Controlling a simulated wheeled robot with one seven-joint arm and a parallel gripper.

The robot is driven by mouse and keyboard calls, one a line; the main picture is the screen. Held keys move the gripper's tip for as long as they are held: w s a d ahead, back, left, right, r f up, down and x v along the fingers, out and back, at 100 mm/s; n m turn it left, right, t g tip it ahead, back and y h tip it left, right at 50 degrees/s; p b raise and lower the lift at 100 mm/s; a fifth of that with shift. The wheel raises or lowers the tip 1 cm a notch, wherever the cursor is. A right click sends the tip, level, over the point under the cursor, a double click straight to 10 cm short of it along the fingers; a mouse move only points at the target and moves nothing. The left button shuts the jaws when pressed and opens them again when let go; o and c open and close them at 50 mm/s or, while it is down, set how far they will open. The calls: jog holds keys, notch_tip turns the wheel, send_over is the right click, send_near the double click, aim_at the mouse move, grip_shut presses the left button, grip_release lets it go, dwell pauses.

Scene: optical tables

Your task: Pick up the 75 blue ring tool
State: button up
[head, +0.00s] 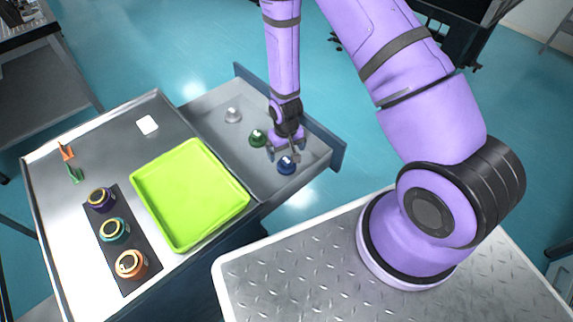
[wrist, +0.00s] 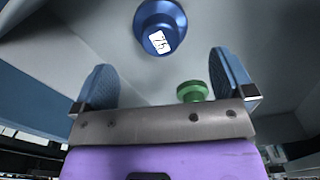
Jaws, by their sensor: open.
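The blue ring tool (head: 286,165) sits in the open drawer (head: 310,155), near its front right part in the head view. In the wrist view the blue ring tool (wrist: 160,27) shows a white label reading 75, turned on its side in the picture. My gripper (head: 284,152) is open and empty, just beside the blue tool. In the wrist view its two fingers (wrist: 164,80) are spread apart, with the blue tool beyond the tips and between their lines. A green tool (head: 257,138) lies close to my gripper; it also shows near the right finger in the wrist view (wrist: 192,91).
A clear or grey tool (head: 233,115) stands farther back in the drawer. The drawer walls surround my gripper. A lime green tray (head: 188,239) lies on the cabinet top, beside a dark mat (head: 127,243) with purple, teal and orange ring items. A white square (head: 147,125) lies behind.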

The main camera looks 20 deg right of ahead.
aim_at(286, 159)
jog(key=shift+f, duration=3.15)
jog(key=shift+c, duration=0.2)
jog(key=c, duration=1)
